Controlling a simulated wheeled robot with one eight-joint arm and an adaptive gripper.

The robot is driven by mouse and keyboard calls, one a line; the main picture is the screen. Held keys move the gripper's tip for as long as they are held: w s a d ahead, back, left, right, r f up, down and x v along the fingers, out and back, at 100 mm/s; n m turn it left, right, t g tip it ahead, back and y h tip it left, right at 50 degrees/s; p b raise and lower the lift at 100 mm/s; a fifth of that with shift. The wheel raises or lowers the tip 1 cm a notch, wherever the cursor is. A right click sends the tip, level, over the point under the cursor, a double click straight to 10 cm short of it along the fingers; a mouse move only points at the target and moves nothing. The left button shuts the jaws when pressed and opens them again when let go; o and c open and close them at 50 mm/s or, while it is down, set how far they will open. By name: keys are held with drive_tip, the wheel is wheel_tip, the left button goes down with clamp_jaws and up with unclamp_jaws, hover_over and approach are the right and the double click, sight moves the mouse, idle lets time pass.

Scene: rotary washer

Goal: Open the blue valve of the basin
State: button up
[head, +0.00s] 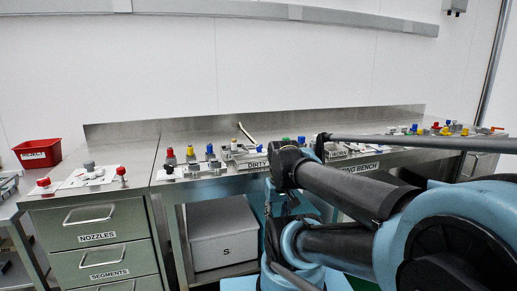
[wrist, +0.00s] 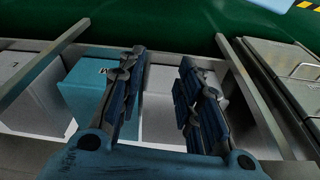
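Several small blue knobs show on the steel bench in the head view: one (head: 210,149) left of the middle, one (head: 301,140) near the middle behind my arm, and others to the right. I cannot tell which is the basin's blue valve, and no basin is clearly visible. A pale, slanted lever-like bar (head: 245,133) stands at the bench's back. My gripper (wrist: 162,65) is open and empty in the wrist view, its two dark-blue fingers apart, above crates under the bench. It touches no knob there. In the head view I cannot make out its fingers behind my arm.
The bench (head: 140,129) carries red, yellow and green knobs on small blocks. A grey crate (head: 222,235) marked S and a teal crate (wrist: 88,88) sit below. My arm covers the right foreground.

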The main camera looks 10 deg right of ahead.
drive_tip(key=w+r+m, duration=0.1)
drive_tip(key=w+r, duration=0.4)
drive_tip(key=r, duration=0.3)
wheel_tip(320, 180, up, 23)
drive_tip(key=m+g, duration=0.2)
drive_tip(key=m, duration=0.5)
hover_over(259, 149)
drive_tip(key=w, duration=0.2)
drive_tip(key=f, duration=1.7)
drive_tip(key=shift+s+d, duration=0.1)
drive_tip(key=shift+d, duration=0.15)
drive_tip(key=shift+c, duration=0.6)
clamp_jaws()
